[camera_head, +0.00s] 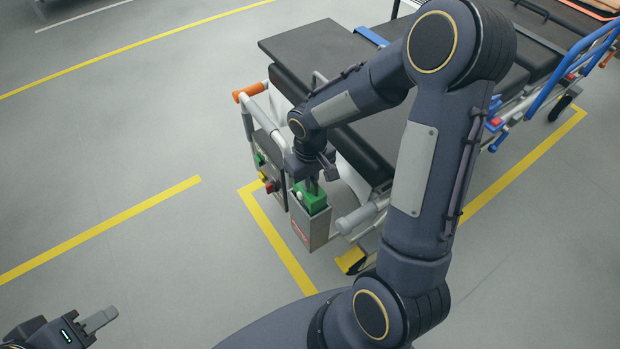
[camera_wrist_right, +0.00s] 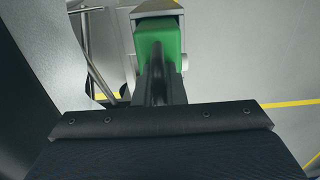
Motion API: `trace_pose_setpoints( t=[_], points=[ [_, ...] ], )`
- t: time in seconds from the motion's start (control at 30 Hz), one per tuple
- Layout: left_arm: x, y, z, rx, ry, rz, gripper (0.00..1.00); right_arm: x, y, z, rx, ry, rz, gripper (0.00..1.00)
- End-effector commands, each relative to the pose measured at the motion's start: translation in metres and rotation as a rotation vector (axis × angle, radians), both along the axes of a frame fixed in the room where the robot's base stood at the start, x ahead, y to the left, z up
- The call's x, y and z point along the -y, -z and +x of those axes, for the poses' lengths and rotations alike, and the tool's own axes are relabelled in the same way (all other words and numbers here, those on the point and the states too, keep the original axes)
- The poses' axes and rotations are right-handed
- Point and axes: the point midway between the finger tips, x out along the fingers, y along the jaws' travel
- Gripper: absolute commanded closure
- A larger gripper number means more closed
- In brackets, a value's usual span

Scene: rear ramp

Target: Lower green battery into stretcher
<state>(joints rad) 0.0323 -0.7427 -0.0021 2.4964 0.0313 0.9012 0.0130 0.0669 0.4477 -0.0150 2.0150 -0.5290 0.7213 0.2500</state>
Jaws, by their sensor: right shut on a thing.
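The green battery (camera_head: 315,201) sits partly inside a grey open-topped box (camera_head: 309,231) on the end of the stretcher (camera_head: 320,50). Its green top shows above the box rim. My right gripper (camera_head: 312,186) points down over the box and is shut on the battery. In the right wrist view the battery (camera_wrist_right: 160,38) is at the fingertips, with the box rim (camera_wrist_right: 157,8) around its far side. The battery's lower part is hidden in the box. My left gripper (camera_head: 101,320) is at the lower left, away from the stretcher; whether its fingers are apart is unclear.
Beside the box is a dark panel (camera_head: 268,178) with coloured knobs. Orange-tipped (camera_head: 250,91) and grey (camera_head: 360,215) handles stick out from the stretcher end. Yellow floor lines surround the stretcher. The floor at the left is clear.

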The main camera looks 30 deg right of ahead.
Motion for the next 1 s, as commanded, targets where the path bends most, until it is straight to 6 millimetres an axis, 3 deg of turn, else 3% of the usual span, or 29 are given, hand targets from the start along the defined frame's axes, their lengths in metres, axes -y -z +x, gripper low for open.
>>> trace_pose_setpoints(
  t=[1.0],
  points=[
    [0.000, 0.021, 0.000, 0.000, 0.000, 0.000, 0.64, 0.000, 0.024, 0.000, 0.001, -0.001, 0.000, 1.00]
  ],
)
